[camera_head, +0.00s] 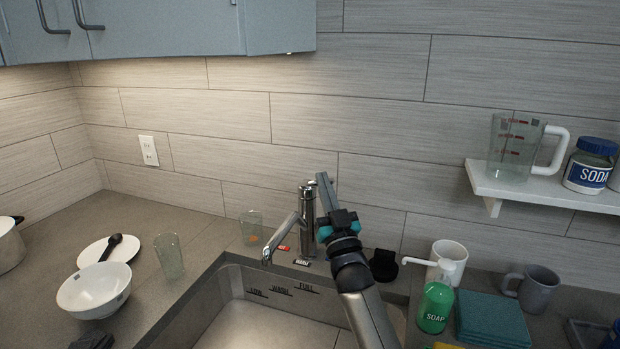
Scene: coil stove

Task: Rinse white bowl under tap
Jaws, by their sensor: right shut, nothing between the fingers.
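The white bowl (80,296) stands upright on the counter left of the sink, in front of a white plate. The chrome tap (306,222) stands behind the sink (228,304), and its spout slants down to the left. No water shows from the spout. My right gripper (322,181) is shut and empty, with its fingers pointing up just right of the tap's upper body. I cannot tell whether it touches the tap. My right arm crosses the sink's right side and hides part of the basin. My left gripper is not in view.
A plate with a black spoon (112,246) and two glasses (169,256) stand near the bowl. A soap bottle (435,307), white pot (448,262), grey mug (537,288) and teal cloth (491,318) are right of the sink. A shelf (540,192) juts out above.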

